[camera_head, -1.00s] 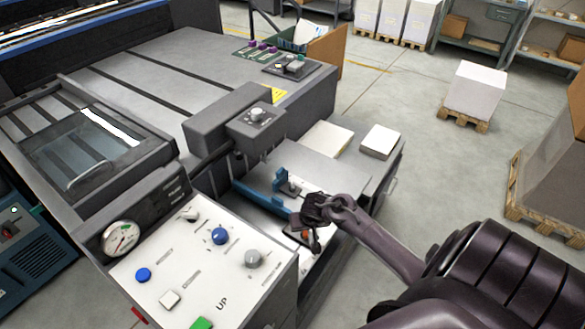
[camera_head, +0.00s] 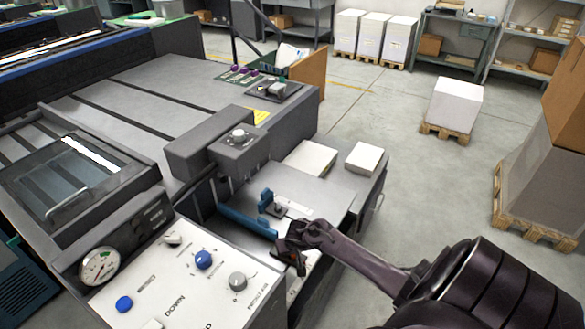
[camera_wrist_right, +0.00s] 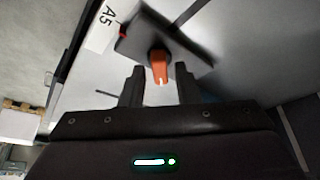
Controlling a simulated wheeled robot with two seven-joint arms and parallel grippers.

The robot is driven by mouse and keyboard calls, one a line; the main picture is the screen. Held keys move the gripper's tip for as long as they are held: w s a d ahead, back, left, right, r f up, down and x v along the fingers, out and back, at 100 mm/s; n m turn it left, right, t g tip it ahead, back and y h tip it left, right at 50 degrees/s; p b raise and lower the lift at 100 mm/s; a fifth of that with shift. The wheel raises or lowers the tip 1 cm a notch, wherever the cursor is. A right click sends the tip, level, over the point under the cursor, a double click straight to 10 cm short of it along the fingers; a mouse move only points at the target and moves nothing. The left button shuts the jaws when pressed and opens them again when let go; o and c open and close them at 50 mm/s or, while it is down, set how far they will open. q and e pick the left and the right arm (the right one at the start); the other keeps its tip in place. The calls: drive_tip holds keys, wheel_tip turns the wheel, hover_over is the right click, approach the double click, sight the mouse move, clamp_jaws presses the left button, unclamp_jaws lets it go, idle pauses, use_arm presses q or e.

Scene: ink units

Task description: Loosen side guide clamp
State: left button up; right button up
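The side guide clamp shows in the right wrist view as an orange lever (camera_wrist_right: 160,68) on a dark square plate (camera_wrist_right: 192,52), beside a white strip marked A5. My right gripper (camera_wrist_right: 160,87) is open there, one finger on each side of the lever's near end. I cannot tell whether the fingers touch it. In the head view my right gripper (camera_head: 291,243) is over the clamp area at the end of the blue guide bar (camera_head: 245,221) and mostly hides the lever. My left gripper is not in view.
A blue block (camera_head: 267,202) stands on the feed table close to my gripper. A control panel (camera_head: 190,285) with knobs and buttons lies at the near left. A grey housing (camera_head: 238,148) and paper stacks (camera_head: 363,158) are beyond.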

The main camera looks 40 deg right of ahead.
drive_tip(key=c, duration=0.5)
clamp_jaws()
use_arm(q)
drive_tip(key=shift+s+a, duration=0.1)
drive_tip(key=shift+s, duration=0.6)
